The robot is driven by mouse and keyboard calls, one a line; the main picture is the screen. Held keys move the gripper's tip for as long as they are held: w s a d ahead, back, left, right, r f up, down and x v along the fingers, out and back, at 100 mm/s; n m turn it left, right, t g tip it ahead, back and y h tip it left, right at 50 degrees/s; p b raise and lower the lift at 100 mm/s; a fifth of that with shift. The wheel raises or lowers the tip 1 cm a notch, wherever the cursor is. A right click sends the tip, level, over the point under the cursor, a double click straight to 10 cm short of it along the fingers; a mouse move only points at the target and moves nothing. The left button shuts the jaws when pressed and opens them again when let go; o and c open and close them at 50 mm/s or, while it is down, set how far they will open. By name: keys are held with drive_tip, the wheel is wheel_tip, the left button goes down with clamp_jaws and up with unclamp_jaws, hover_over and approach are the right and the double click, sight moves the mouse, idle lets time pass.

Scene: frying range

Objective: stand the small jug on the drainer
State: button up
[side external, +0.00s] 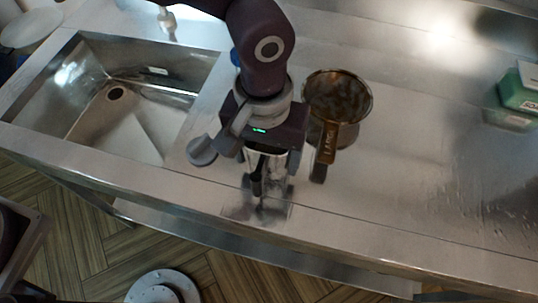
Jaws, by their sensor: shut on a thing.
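My gripper (269,184) points down over the steel counter, to the right of the sink. It is shut on a pale, shiny thing, apparently the small jug (279,167). The jaws and wrist hide most of it, so its shape, tilt and any gap to the counter cannot be told. A faint darker rectangle (236,212) lies on the steel below the gripper, near the front edge. I cannot tell whether it is the drainer or a reflection.
A brown, glossy round pan (338,92) with its handle toward the front stands close to the right of my gripper. The empty steel sink (130,128) is at the left. A green and white box (520,88) stands at the far right. The counter between is clear.

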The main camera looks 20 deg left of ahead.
drive_tip(key=shift+f, duration=1)
drive_tip(key=shift+f, duration=0.15)
drive_tip(key=o, duration=1.8)
